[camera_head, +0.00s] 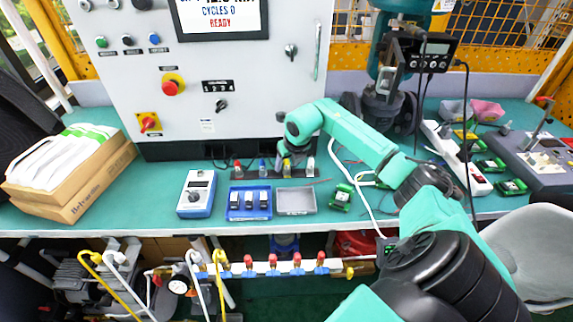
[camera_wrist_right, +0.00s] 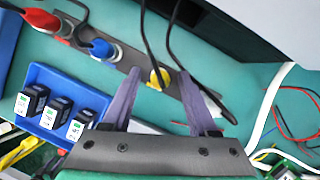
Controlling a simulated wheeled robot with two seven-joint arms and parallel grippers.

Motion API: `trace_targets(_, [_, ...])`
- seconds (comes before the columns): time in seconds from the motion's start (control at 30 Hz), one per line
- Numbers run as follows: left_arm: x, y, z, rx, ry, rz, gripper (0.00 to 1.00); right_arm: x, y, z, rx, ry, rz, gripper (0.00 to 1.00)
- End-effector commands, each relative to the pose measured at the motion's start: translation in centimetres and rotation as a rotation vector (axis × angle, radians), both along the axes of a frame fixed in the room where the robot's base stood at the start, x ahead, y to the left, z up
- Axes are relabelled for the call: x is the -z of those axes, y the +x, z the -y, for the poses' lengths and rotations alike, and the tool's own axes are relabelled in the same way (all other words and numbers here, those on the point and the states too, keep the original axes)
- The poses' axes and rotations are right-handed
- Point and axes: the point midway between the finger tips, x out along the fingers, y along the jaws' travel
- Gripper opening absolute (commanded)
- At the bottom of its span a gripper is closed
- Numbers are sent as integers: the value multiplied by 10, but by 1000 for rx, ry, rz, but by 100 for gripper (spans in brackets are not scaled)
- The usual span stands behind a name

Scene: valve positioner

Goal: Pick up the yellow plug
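The yellow plug (camera_head: 286,166) stands in a dark socket strip (camera_head: 273,173) at the foot of the control cabinet, under my right gripper (camera_head: 287,152). In the right wrist view the yellow plug (camera_wrist_right: 158,79) shows between the two purple-grey fingertips of my right gripper (camera_wrist_right: 160,82), with a gap on each side. The fingers are apart and hold nothing. A black cable rises from the plug. How far the fingertips are above the plug is hard to tell. My left gripper is not in view.
A red plug (camera_head: 238,167) and a blue plug (camera_head: 262,166) stand left in the strip, a pale plug (camera_head: 310,165) right. Black cables hang close to the fingers. A blue tray (camera_head: 233,214) with modules, a grey tray (camera_head: 296,201) and a blue meter (camera_head: 197,192) lie in front.

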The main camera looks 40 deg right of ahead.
Motion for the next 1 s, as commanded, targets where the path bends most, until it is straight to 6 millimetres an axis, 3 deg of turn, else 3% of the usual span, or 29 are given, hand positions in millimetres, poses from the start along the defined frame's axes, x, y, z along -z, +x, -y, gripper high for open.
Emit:
trace_targets(0.03, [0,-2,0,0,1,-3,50,0,0,0,0,0,0,39])
trace_targets(0.13, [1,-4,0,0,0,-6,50,0,0,0,0,0,0,0])
trace_targets(0.47, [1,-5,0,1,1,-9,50,-2,0,0,0,0,1,0])
trace_targets(0.63, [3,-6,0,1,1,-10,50,-17,1,1,1,-2,6,0])
trace_targets(0.77, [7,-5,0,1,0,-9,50,-47,2,1,0,-3,10,0])
trace_targets(1.0, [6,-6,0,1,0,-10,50,-143,2,0,1,1,11,0])
